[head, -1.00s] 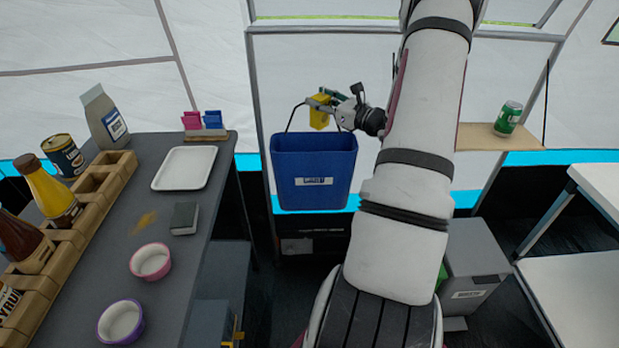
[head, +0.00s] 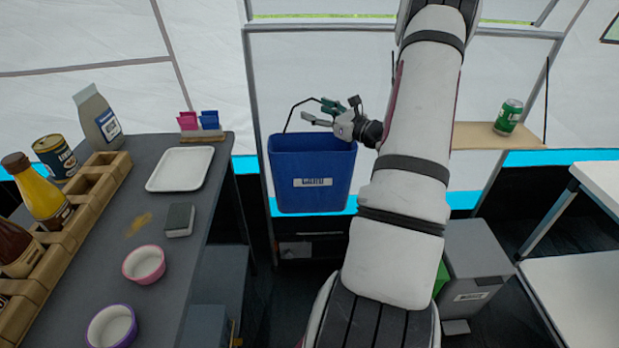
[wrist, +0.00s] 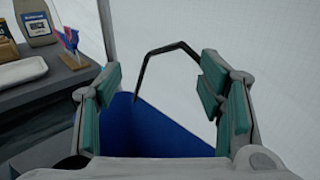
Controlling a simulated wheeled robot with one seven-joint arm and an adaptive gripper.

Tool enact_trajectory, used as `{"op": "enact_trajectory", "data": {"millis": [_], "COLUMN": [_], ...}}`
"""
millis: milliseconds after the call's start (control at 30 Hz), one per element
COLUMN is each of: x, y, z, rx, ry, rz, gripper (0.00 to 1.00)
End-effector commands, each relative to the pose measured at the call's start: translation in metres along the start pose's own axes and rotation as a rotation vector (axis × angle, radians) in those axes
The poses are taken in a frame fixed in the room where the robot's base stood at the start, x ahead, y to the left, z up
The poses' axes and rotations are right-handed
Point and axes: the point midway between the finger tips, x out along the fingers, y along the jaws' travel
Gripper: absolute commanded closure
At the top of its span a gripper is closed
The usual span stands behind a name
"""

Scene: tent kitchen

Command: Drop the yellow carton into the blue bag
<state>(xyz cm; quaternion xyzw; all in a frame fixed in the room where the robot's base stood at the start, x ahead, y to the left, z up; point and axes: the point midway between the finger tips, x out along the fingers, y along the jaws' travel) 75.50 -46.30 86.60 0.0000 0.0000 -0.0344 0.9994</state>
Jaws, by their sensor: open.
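The blue bag (head: 312,184) hangs upright against the tent wall in the middle of the head view, with a white label on its front and a thin dark handle. My gripper (head: 316,111) is open and empty just above the bag's rim. In the wrist view, my gripper (wrist: 157,98) has its green finger pads wide apart, with the bag's blue inner wall (wrist: 150,130) below and between them. The yellow carton is not visible in either view now; the inside bottom of the bag is hidden.
A dark counter (head: 190,255) at left holds a white tray (head: 181,168), a sponge (head: 180,219), two bowls, bottles and a can. A green can (head: 508,117) stands on a wooden shelf (head: 470,136) at right. A grey bin (head: 475,262) is below it.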

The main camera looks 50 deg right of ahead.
Motion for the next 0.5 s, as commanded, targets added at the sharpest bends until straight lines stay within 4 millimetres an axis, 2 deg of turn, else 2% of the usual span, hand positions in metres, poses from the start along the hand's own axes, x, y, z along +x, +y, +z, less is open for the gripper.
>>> {"op": "enact_trajectory", "data": {"millis": [133, 233, 500], "x": [-0.004, -0.014, -0.068], "y": [0.000, -0.001, -0.001], "z": [0.000, 0.000, 0.000], "rx": [0.000, 0.000, 0.000], "ry": [0.001, 0.000, 0.000], "rz": [-0.001, -0.002, -0.004], "gripper": [0.38, 0.38, 0.38]}}
